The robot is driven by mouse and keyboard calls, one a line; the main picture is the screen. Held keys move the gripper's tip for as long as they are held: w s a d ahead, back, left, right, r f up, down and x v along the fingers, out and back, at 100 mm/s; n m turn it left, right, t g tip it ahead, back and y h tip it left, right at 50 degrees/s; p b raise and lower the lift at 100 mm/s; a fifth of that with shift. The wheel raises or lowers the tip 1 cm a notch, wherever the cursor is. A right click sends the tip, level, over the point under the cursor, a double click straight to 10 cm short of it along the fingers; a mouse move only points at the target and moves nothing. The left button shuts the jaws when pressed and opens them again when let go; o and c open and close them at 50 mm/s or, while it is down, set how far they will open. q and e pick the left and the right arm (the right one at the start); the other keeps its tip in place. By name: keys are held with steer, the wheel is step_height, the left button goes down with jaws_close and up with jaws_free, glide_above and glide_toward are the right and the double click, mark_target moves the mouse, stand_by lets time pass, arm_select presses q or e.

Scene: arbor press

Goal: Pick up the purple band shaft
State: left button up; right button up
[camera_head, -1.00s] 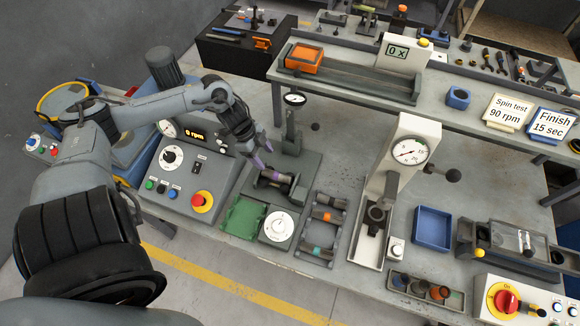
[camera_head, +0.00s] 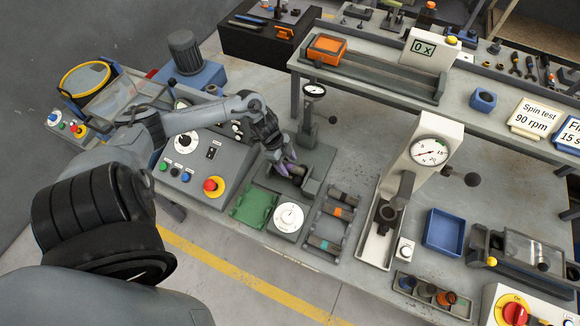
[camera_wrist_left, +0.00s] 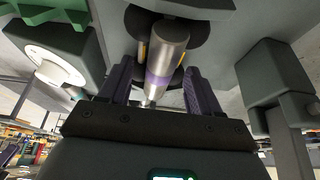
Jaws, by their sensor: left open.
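The purple band shaft (camera_wrist_left: 168,55) is a metal cylinder with a purple band, seen close up in the left wrist view. It rests in a dark roller fixture, whose base (camera_head: 318,160) shows in the head view. My left gripper (camera_head: 288,166) is over this fixture in the head view and hides most of the shaft there. In the left wrist view the open fingers of my left gripper (camera_wrist_left: 154,88) stand on either side of the shaft, with gaps visible. My right gripper is not in view.
A dial gauge stand (camera_head: 310,110) rises just behind the fixture. A green tray (camera_head: 253,206) and a white dial box (camera_head: 288,217) are in front. A rack (camera_head: 330,228) with banded shafts lies to the right, then the arbor press (camera_head: 420,165). The control panel (camera_head: 190,165) is left.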

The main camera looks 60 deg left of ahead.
arm_select(q)
steer(key=shift+w+d+f, duration=0.1)
steer(key=shift+f, duration=0.25)
jaws_close()
steer(key=shift+r, duration=0.15)
